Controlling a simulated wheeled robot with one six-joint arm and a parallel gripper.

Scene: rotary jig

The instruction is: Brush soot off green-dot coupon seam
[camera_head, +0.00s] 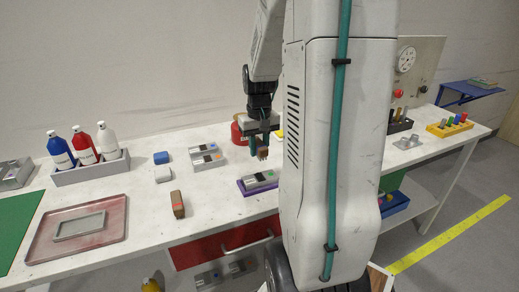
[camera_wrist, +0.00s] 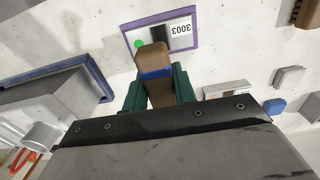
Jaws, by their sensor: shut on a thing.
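The green-dot coupon (camera_head: 262,179) is a grey plate lying in a purple-rimmed holder (camera_head: 246,193) on the white bench. In the wrist view its green dot, a dark patch on the coupon (camera_wrist: 181,42) and a label reading 3003 show inside the purple rim (camera_wrist: 193,14). My gripper (camera_head: 262,144) is shut on a brown brush with a blue band (camera_wrist: 154,62), between green fingers. The brush (camera_head: 262,154) is above the coupon in the head view; whether it touches cannot be told. The brush hides part of the coupon in the wrist view.
Grey coupons with coloured dots (camera_head: 207,160) lie just behind left. A red can (camera_head: 238,132) stands near my gripper. A brown block (camera_head: 178,204), blue block (camera_head: 161,157), bottle rack (camera_head: 92,171) and reddish tray (camera_head: 50,247) are left. Bare bench lies between block and holder.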

